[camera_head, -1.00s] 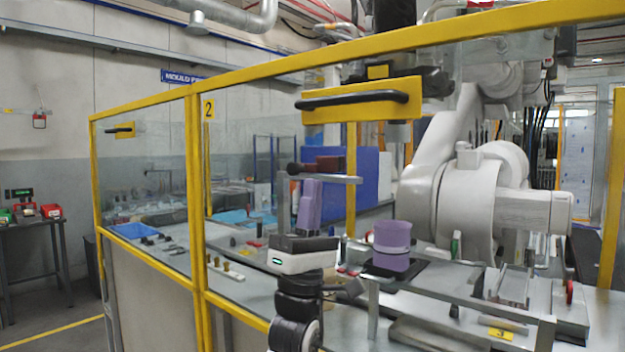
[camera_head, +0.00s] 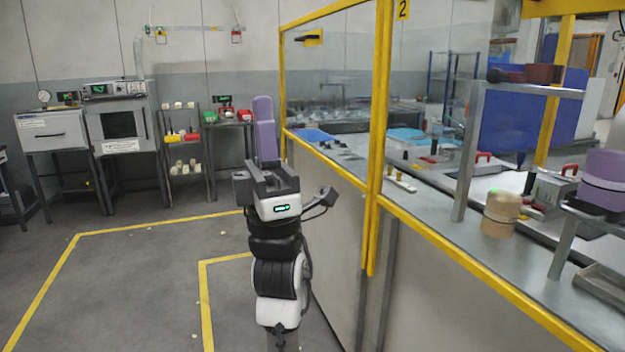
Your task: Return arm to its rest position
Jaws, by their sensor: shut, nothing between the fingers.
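My gripper (camera_head: 264,104) points away from me in the lower middle of the head view. Its long purple fingers are together and hold nothing. The black and white wrist below it shows a small green light. The arm stands up from the bottom edge, over the grey floor just left of the yellow-framed enclosure. The gripper appears clear of things around it, though its distance to the panel is hard to judge.
The yellow-framed enclosure (camera_head: 378,120) closes off the right side. Inside, a beige cylinder (camera_head: 501,213) and a purple cylinder (camera_head: 603,182) stand at the right. An oven (camera_head: 118,122) and shelf (camera_head: 183,150) stand at the back left. The marked floor (camera_head: 130,285) is open.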

